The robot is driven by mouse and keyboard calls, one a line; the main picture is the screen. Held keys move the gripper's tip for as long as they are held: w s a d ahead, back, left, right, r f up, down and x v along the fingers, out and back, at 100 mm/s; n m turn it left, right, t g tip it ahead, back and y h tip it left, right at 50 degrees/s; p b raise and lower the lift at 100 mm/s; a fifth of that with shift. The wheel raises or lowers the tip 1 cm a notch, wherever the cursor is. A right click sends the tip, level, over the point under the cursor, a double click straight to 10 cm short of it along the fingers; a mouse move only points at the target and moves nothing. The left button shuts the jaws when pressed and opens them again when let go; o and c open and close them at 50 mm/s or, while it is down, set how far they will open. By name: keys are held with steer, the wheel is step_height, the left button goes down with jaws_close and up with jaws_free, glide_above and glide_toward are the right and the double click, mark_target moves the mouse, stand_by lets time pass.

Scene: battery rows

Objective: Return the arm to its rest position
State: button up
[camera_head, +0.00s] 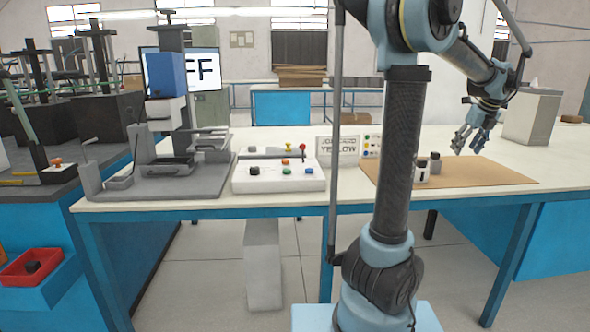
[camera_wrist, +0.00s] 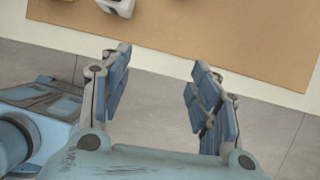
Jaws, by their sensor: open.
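My arm is raised at the right of the head view. My gripper (camera_head: 470,142) hangs above the right part of the brown mat (camera_head: 490,176), with its fingers spread and nothing between them. In the wrist view, my gripper (camera_wrist: 162,85) is also open and empty, with table edge and floor behind its fingers. The mat (camera_wrist: 235,35) is beyond the fingertips. A white-and-dark battery-like piece (camera_head: 422,174) and a grey one (camera_head: 435,163) stand on the mat, left of the gripper. A white piece (camera_wrist: 117,5) is cut off at the top of the wrist view.
A grey fixture (camera_head: 160,182) is at left. A pale box (camera_head: 532,117) stands behind the gripper at right. A red bin (camera_head: 30,267) is at lower left.

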steer(key=s+a+f+n, duration=0.2)
steer(key=a+n, duration=0.3)
steer(key=a, duration=0.4)
steer(key=s+a+f+n+g, duration=0.1)
steer(key=s+a+f+n, duration=0.1)
steer(key=a+n, duration=0.5)
steer(key=s+a+f+n, duration=0.2)
steer(key=a+n, duration=0.2)
steer(key=a, duration=0.7)
steer(key=s+a+f+n+g, duration=0.1)
steer(key=s+a+f+n, duration=1.3)
steer(key=n, duration=0.5)
steer(key=s+f, duration=0.2)
steer(key=s, duration=0.1)
steer(key=shift+f, duration=0.2)
steer(key=shift+a, duration=0.1)
steer(key=shift+w+f, duration=0.2)
steer(key=shift+w, duration=0.25)
